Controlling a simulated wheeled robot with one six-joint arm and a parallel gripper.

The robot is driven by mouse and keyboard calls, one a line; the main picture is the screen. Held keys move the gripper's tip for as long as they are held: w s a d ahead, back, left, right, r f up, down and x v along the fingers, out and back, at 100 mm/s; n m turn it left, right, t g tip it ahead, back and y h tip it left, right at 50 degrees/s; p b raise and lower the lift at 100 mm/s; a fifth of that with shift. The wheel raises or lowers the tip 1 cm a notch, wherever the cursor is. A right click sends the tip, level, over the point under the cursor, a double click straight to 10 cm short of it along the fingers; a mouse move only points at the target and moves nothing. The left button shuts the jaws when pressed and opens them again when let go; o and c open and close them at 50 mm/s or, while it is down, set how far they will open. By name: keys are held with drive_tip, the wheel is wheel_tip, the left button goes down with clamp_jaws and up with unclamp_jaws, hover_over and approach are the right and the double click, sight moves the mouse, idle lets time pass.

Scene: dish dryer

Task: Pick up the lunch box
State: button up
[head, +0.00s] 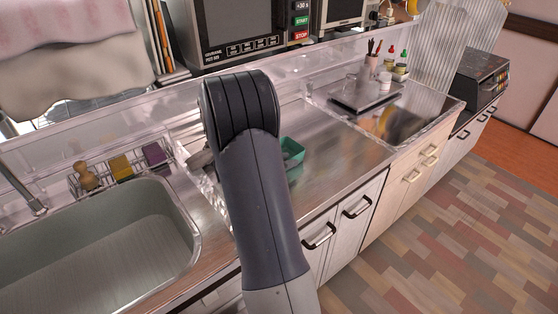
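A green open-topped box (292,151), which looks like the lunch box, sits on the steel counter (345,158) just right of my arm. My arm stands in front of it and hides its left part. My gripper is hidden behind my arm, so I cannot tell where its fingers are relative to the box. A small grey part shows left of my arm, but I cannot tell what it is.
The sink (100,245) is at the left, with a wire rack (105,177) holding a brush and sponges behind it. A microwave (235,30) stands at the back. A dark tray (366,95) is further right. The counter right of the green box is clear.

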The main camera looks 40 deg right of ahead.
drive_tip(key=shift+f, duration=0.1)
clamp_jaws()
idle(0.5)
